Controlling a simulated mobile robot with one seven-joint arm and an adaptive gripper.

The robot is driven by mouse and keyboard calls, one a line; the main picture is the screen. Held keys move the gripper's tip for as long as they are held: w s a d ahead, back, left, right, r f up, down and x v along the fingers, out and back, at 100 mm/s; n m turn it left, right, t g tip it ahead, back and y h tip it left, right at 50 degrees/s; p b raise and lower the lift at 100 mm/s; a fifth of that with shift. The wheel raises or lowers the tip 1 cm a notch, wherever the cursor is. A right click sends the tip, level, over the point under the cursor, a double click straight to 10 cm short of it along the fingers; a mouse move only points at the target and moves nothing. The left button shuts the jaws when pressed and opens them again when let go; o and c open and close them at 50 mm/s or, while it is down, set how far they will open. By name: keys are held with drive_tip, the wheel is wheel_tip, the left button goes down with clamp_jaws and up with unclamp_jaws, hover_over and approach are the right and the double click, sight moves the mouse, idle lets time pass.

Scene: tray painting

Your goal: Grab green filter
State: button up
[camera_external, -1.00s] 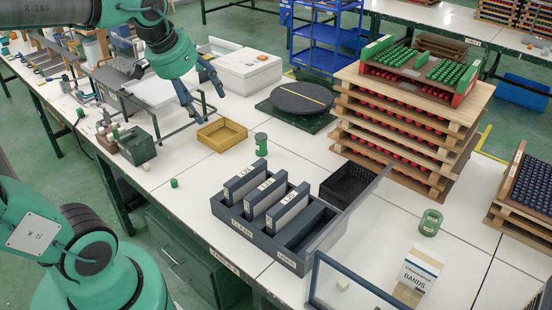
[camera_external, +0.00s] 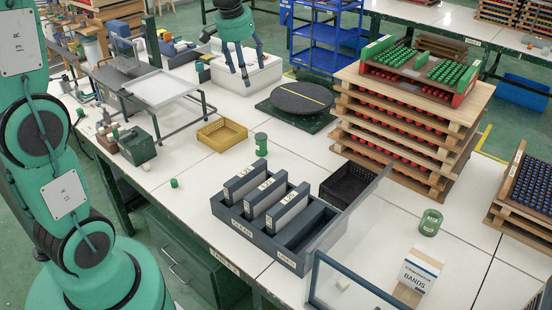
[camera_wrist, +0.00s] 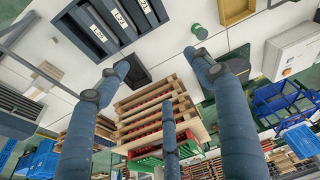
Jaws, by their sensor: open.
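I cannot tell for certain which thing is the green filter. A green cylinder (camera_external: 261,146) stands upright on the white table, right of the yellow tray; it also shows in the wrist view (camera_wrist: 199,31). A wider green ring-like jar (camera_external: 430,224) stands at the right. A dark divided box (camera_external: 232,224), marked CLEAN and USED, holds several labelled grey slabs; it shows at the top of the wrist view (camera_wrist: 82,40). My gripper (camera_external: 246,72) hangs over the back of the table near the white box, above and behind the cylinder. Its dark fingers (camera_wrist: 157,72) are spread and empty.
The yellow tray (camera_external: 221,141) and black turntable (camera_external: 300,98) lie near my gripper. A black bin (camera_external: 347,188), clear panel (camera_external: 350,215) and tall stack of wooden trays (camera_external: 400,140) stand to the right. A bands box (camera_external: 420,272) is at front. The left front table is mostly clear.

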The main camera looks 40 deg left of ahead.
drive_tip(key=w+a+f+p, duration=0.1)
drive_tip(key=w+a+f, duration=0.35)
drive_tip(key=w, duration=0.45)
drive_tip(key=n+g+p, duration=0.3)
hover_over(261, 136)
wheel_tip(261, 136, down, 31)
drive_tip(key=shift+w+f, duration=0.15)
drive_tip(key=shift+w, duration=0.05)
drive_tip(key=shift+f, duration=0.15)
drive_tip(key=shift+f, duration=4.15)
drive_tip(key=shift+f, duration=0.1)
drive_tip(key=shift+s+f, duration=0.15)
drive_tip(key=shift+f, duration=2.35)
